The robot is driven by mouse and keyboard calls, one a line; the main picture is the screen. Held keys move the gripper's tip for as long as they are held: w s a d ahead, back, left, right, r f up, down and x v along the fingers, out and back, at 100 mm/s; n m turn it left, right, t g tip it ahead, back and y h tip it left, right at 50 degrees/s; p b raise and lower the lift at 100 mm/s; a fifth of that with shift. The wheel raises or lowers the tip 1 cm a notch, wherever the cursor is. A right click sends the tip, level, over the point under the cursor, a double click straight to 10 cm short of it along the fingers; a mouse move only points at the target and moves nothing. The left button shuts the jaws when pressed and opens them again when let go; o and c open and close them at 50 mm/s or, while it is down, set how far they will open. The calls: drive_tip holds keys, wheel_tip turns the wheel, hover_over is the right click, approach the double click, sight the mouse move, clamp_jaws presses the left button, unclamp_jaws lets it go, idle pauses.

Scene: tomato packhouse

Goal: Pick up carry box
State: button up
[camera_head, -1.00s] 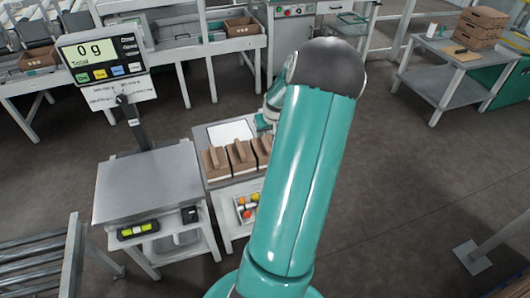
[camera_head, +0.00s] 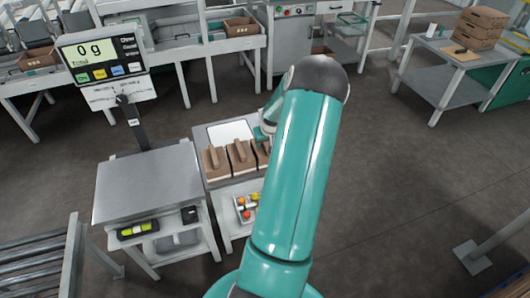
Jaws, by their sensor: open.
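Three brown carry boxes with raised handles stand in a row on a small grey table (camera_head: 222,184): a left one (camera_head: 216,165), a middle one (camera_head: 241,158) and a right one (camera_head: 262,153). The right box is partly hidden behind my teal arm. A white and teal lower part of my arm shows just behind and beside the right box. My gripper's fingers are hidden by the arm, so I cannot see whether they touch a box.
A weighing scale (camera_head: 148,182) reading "0 g" stands left of the boxes. A tray of colourful tomatoes (camera_head: 239,211) lies below them. A roller conveyor (camera_head: 35,262) is at lower left.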

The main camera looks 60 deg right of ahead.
drive_tip(key=shift+f, duration=0.15)
clamp_jaws()
